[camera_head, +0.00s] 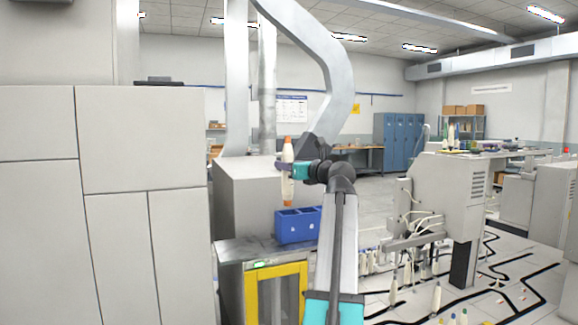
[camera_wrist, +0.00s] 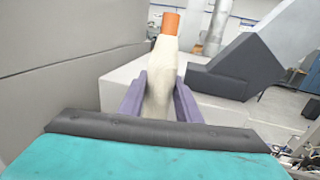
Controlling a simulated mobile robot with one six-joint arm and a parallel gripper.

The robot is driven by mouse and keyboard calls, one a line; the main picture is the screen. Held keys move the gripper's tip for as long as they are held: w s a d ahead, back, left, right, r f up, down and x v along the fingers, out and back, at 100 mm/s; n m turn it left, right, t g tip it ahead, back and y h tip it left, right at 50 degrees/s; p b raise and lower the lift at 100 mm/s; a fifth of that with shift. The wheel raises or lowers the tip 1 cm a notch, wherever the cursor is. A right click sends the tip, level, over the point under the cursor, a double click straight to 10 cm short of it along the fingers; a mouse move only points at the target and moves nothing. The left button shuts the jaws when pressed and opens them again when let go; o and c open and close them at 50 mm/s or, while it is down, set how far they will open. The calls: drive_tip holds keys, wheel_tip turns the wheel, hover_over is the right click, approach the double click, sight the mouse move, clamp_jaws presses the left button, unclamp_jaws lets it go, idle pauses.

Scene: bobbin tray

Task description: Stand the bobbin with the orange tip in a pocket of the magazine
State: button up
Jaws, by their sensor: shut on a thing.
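My gripper (camera_wrist: 160,108) is shut on a cream bobbin with an orange tip (camera_wrist: 159,80), and its purple fingers press on both sides of it. In the head view the bobbin (camera_head: 288,170) hangs upright with its orange tip up and a brown lower end down. It is above the blue magazine (camera_head: 296,229), and a gap shows between them. The magazine sits on a grey counter and has pockets open at the top. The insides of the pockets are mostly hidden. My gripper (camera_head: 287,167) comes in from the right.
Tall grey cabinets (camera_head: 100,200) fill the left. A machine with more bobbins (camera_head: 440,190) stands right.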

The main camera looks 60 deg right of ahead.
sight(289, 201)
drive_tip(key=shift+d, duration=0.1)
drive_tip(key=shift+s+d+f+b, duration=0.1)
drive_tip(key=shift+f+b, duration=0.55)
drive_tip(key=shift+b, duration=0.3)
idle(0.4)
drive_tip(key=shift+f+b, duration=0.55)
drive_tip(key=shift+f, duration=4.9)
idle(0.3)
idle(0.5)
drive_tip(key=o, duration=1.2)
drive_tip(key=shift+c, duration=0.2)
